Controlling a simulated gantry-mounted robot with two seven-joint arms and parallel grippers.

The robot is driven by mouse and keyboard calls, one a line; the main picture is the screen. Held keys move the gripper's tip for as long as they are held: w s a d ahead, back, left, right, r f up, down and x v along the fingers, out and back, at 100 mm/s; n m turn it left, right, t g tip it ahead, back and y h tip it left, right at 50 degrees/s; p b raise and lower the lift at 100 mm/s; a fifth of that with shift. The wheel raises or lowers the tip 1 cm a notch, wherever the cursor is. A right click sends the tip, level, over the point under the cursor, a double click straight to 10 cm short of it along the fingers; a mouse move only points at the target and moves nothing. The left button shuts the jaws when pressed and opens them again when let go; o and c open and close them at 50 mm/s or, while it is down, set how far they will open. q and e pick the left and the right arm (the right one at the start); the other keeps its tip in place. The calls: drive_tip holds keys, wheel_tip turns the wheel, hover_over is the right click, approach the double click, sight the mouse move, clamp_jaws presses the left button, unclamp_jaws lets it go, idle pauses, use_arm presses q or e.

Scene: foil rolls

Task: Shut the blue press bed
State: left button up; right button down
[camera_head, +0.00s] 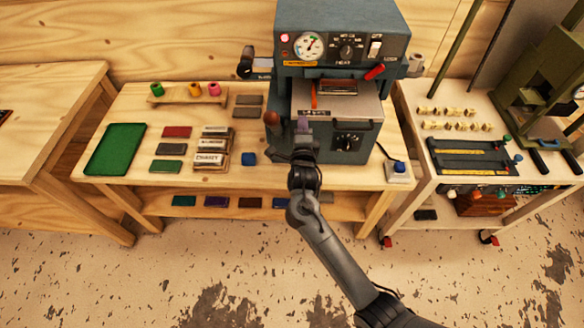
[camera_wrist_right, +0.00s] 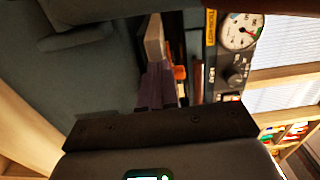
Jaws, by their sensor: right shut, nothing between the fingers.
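The blue-grey press (camera_head: 342,32) stands at the back of the wooden table. Its bed (camera_head: 362,108) sticks out toward me below the head, with a pale flat top, a dark handle and a dial on its front. My right gripper (camera_head: 303,124) is at the bed's front left edge, fingers pointing at the press; I cannot tell whether they touch it. In the right wrist view the purple fingers (camera_wrist_right: 157,86) are shut with nothing between them, and the press gauge (camera_wrist_right: 240,31) shows beyond. My left gripper is not in view.
A brown-knobbed lever (camera_head: 271,120) stands just left of my right gripper. A blue-button box (camera_head: 398,170) sits at the front right corner.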

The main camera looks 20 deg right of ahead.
drive_tip(key=shift+w+d, duration=0.2)
drive_tip(key=shift+s, duration=0.1)
